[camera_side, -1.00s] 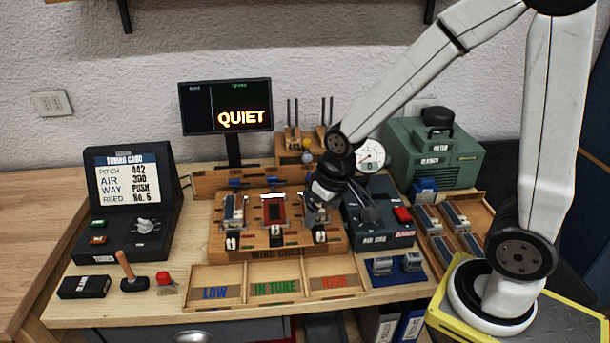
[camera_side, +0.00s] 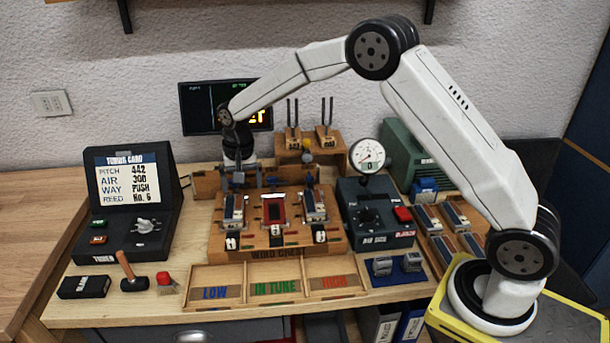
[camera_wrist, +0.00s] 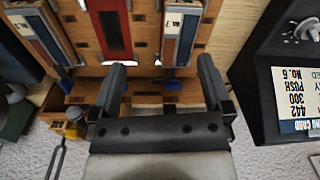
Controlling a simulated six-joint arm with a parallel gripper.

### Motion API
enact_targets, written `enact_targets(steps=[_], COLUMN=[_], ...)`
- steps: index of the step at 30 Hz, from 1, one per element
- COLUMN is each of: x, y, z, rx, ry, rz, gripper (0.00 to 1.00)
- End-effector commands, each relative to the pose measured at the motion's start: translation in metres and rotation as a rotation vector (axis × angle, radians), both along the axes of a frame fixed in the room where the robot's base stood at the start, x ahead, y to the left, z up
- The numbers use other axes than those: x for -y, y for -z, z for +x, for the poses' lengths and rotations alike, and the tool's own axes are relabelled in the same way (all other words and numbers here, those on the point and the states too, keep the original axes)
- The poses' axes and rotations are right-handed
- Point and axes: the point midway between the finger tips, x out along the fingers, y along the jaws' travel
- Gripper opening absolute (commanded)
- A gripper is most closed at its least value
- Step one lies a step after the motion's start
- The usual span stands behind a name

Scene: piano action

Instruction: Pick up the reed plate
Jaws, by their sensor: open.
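The wind chest (camera_side: 277,240), a wooden block on the bench, carries a reed plate in its left slot (camera_side: 233,208) and another in its right slot (camera_side: 314,205). Between them lies a red strip (camera_side: 273,211). More reed plates lie in a tray at the right (camera_side: 456,215). My gripper (camera_side: 247,183) hangs over the back left of the chest, pointing down. In the wrist view my gripper (camera_wrist: 161,82) is open and empty. The left-slot reed plate (camera_wrist: 181,42) stands just beyond the fingers there, and the right-slot one (camera_wrist: 40,35) is at the upper left.
Bins marked LOW, IN TUNE and HIGH (camera_side: 275,269) stand in front. The tuner with its card (camera_side: 128,205) is at left. The air box (camera_side: 375,225) and gauge (camera_side: 368,156) are right of the chest. Tuning forks (camera_side: 293,125) rise behind.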

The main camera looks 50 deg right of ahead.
Motion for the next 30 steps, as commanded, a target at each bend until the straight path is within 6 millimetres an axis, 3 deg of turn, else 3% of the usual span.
enact_targets(steps=[6,12,21,30], x=[-0.005,-0.008,-0.009,-0.008], y=[0.015,0.022,0.025,0.047], z=[0.031,0.045,0.047,0.047], rx=[-0.031,-0.047,-0.052,-0.052], ry=[0.104,0.162,0.175,0.174], rz=[0.003,0.002,0.002,0.003], gripper=[1.00,1.00,1.00,1.00])
